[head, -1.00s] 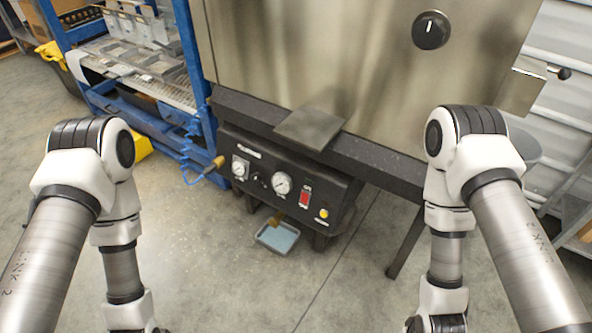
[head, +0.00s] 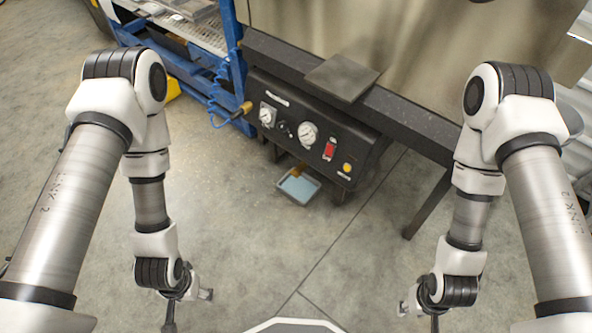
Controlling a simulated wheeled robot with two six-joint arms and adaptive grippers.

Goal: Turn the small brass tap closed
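A small brass tap (head: 297,170) shows under the black control panel (head: 292,134), just above a shallow tray (head: 312,184) of blue liquid on the floor. The tap is small here, and its handle position cannot be made out. My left gripper (head: 188,307) hangs at the lower left, well short of the panel, with its fingers apart and nothing between them. My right gripper (head: 418,315) hangs at the lower right, also away from the panel, with its fingers apart and empty.
The panel carries gauges, a red switch (head: 329,150) and a yellow button (head: 347,167). A dark plate (head: 342,77) juts from the ledge above. A brass-tipped part (head: 246,107) sticks out at the panel's left, beside a blue rack (head: 236,60).

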